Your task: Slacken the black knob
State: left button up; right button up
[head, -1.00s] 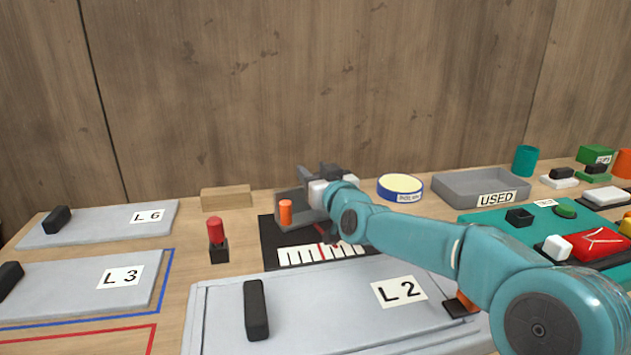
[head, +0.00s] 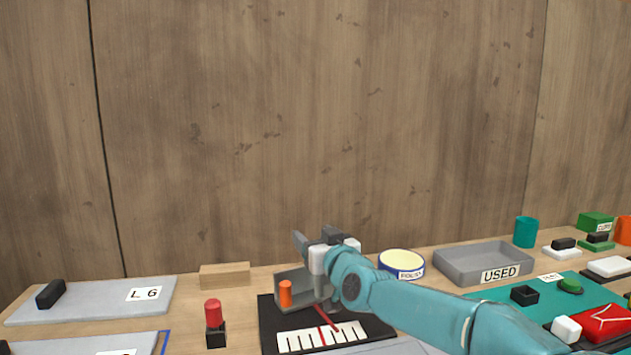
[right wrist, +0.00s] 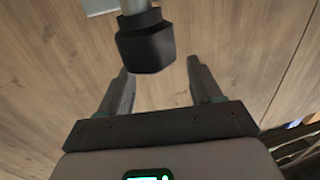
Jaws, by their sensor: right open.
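In the right wrist view a black, faceted knob (right wrist: 146,48) sits on the end of a pale grey stem. My right gripper (right wrist: 158,72) is open and empty; its two fingers point toward the knob. The knob shows just beyond the fingertips, a little left of the middle of the gap, and is not gripped. In the head view my right gripper (head: 318,238) is raised above the scale plate, fingers up, in front of the wooden wall. I cannot make out the knob in the head view. My left gripper is not in view.
Below my right gripper are a grey box with an orange cylinder (head: 285,293) and a black plate with a white scale (head: 318,336). A red-topped post (head: 214,322) stands left.

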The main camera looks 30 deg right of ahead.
notch_tip(320, 180, up, 16)
jog(key=p, duration=1)
jog(key=shift+r+p, duration=0.2)
jog(key=shift+p, duration=0.2)
